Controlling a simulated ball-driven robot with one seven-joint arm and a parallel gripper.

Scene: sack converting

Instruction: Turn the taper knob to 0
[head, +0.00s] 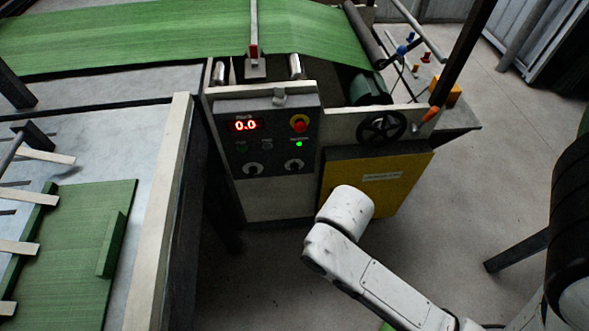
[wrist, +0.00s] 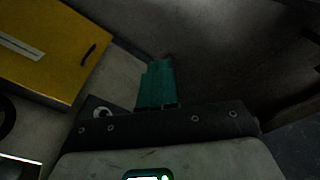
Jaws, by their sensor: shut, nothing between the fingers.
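The dark control panel (head: 269,140) stands on the machine front in the head view. Its red display (head: 245,126) reads 0.0. My gripper (wrist: 158,70) shows in the wrist view as teal fingers, shut and empty, over dark floor. A pale round part (wrist: 103,113), possibly a knob, is partly hidden behind the gripper's dark mount. In the head view my arm hides the gripper.
A red button (head: 299,123) and a lit green lamp (head: 299,144) are on the panel. A yellow door (head: 385,181) is to its right, also in the wrist view (wrist: 45,50), below a black handwheel (head: 381,127). Floor is clear below the panel.

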